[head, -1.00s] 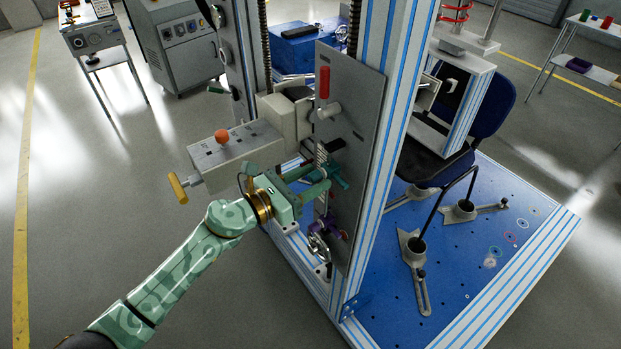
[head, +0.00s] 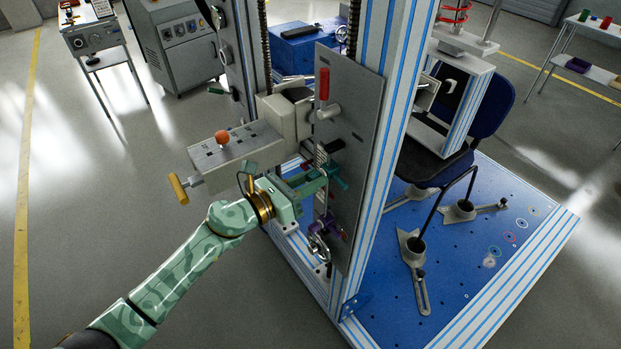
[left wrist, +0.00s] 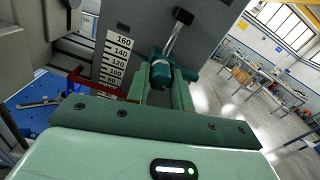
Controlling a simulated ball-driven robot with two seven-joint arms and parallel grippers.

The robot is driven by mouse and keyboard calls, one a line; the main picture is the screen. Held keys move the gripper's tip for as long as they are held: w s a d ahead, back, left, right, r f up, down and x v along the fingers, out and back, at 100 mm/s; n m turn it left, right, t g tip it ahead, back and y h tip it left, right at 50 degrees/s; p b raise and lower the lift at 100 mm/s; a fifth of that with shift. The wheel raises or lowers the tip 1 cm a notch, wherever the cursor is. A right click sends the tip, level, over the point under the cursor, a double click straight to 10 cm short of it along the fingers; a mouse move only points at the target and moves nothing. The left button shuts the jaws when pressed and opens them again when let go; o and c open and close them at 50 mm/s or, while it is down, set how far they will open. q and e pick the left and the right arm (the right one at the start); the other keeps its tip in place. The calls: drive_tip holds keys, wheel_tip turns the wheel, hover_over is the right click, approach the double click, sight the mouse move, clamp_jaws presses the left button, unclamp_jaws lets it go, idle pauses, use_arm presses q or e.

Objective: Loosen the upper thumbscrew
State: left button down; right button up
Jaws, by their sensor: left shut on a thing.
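A teal thumbscrew (head: 338,181) sits on the grey upright plate (head: 352,130). A purple thumbscrew (head: 325,224) sits lower on the same plate. My left gripper (head: 322,176) reaches the teal thumbscrew from the left, with its fingers shut on it. In the left wrist view the teal thumbscrew (left wrist: 162,72) shows between the green fingertips, which partly hide it. A white scale with black numbers (left wrist: 113,60) is beside it. My right gripper is not in view.
A grey box with an orange knob (head: 222,137) and a yellow handle stands just above my left forearm. A red handle (head: 324,83) is higher on the plate. A blue-striped frame post (head: 390,120) rises on the right. The floor at left is clear.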

use_arm(q)
drive_tip(key=n+p, duration=0.2)
drive_tip(key=n, duration=0.4)
drive_tip(key=shift+r, duration=0.15)
drive_tip(key=n+p, duration=0.2)
drive_tip(key=n, duration=0.3)
drive_tip(key=shift+n, duration=0.4)
drive_tip(key=n+p, duration=0.2)
drive_tip(key=n, duration=0.3)
drive_tip(key=shift+r+p, duration=0.1)
drive_tip(key=shift+p, duration=0.2)
drive_tip(key=n+p, duration=0.1)
drive_tip(key=n, duration=0.4)
drive_tip(key=shift+n+p, duration=0.3)
drive_tip(key=shift+p, duration=0.05)
drive_tip(key=c, duration=1.2)
unclamp_jaws()
drive_tip(key=shift+s+a, duration=0.1)
